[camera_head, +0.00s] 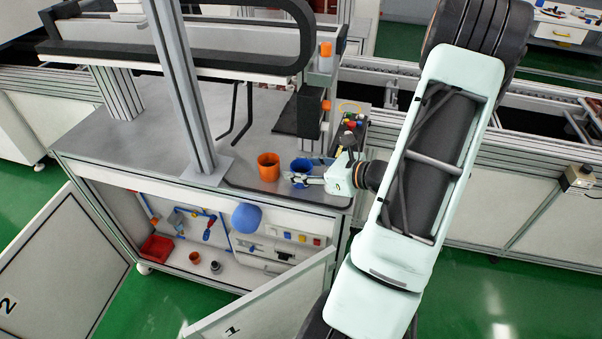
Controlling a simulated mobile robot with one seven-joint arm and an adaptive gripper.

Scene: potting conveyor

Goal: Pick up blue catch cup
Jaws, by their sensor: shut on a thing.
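The blue catch cup (301,167) is on the grey worktop near its front right corner. My gripper (303,180) reaches in from the right and is shut on the cup at its near side. The fingers hide the lower part of the cup, so I cannot tell whether its base touches the worktop.
An orange cup (268,166) stands close on the left of the blue cup. A metal upright (183,85) rises further left. A post with orange parts (313,112) stands behind. Below, cabinet doors (270,305) hang open. The worktop's left part (120,145) is clear.

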